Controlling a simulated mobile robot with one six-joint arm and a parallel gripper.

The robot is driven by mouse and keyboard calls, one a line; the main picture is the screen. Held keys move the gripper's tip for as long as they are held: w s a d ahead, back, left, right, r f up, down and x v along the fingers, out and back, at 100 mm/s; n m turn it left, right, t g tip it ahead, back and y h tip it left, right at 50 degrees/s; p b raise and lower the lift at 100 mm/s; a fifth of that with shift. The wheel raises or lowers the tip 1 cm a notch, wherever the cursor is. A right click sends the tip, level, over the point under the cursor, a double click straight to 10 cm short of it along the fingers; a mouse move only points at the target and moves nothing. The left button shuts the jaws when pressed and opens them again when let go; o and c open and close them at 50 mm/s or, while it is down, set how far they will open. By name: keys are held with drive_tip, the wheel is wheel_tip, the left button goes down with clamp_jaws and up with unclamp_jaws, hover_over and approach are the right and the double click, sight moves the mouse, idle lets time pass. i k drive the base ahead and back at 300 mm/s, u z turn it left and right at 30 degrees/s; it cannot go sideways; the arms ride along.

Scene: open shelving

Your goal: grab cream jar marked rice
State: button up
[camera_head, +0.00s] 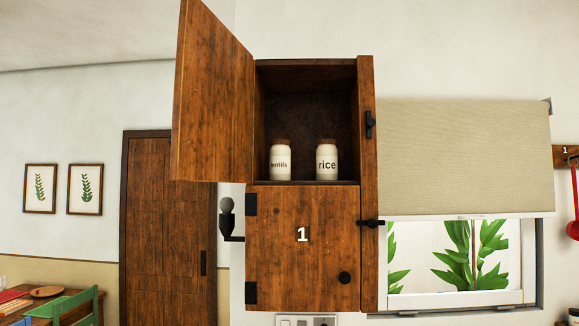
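The cream jar marked rice (327,164) stands upright in the open upper compartment of the wooden wall cabinet (368,250), on the right. It has a brown lid. A matching cream jar marked lentils (280,164) stands to its left, with a gap between them. Both stand on the compartment floor. My gripper is not in view.
The upper cabinet door (213,95) is swung open to the left. The lower door (300,265), marked 1, is shut. A black wall lamp (229,222) is left of the cabinet. A window with a beige blind (465,155) is to the right.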

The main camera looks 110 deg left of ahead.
sight(327, 150)
drive_tip(key=u, duration=4.4)
drive_tip(key=i, duration=0.1)
drive_tip(key=z, duration=3)
drive_tip(key=k, duration=0.2)
drive_tip(key=u, duration=2.05)
drive_tip(key=k, duration=0.65)
drive_tip(key=z, duration=0.2)
drive_tip(key=i, duration=0.45)
